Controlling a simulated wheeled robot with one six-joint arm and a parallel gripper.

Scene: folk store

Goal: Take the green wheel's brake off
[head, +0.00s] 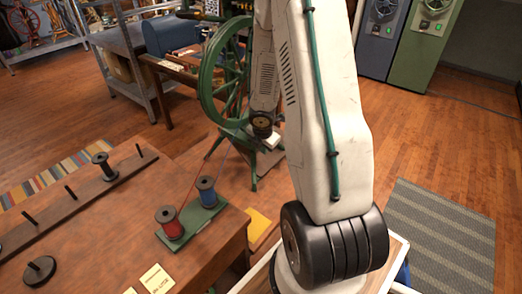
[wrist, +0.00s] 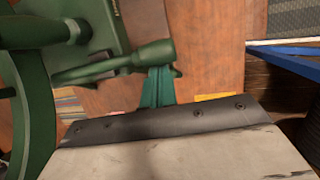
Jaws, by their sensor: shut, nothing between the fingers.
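The green wheel (head: 222,75) stands upright on its green frame in the head view, left of my arm. At the left of the wrist view a curved green rim (wrist: 35,115) shows, and a green turned rod (wrist: 120,62) runs from it to a rounded end. My gripper (wrist: 158,76) shows as two teal fingers side by side, shut and empty. Their tips overlap the rod's rounded end in the picture; I cannot tell whether they touch it. In the head view my arm hides part of the wheel's frame. I cannot tell for sure which part is the brake.
A wooden table (head: 110,215) stands front left, bearing a red spool (head: 168,220), a blue spool (head: 206,190) and a peg rack (head: 75,195). A shelf bench (head: 120,50) is behind. Open floor and a striped rug (head: 435,235) lie right.

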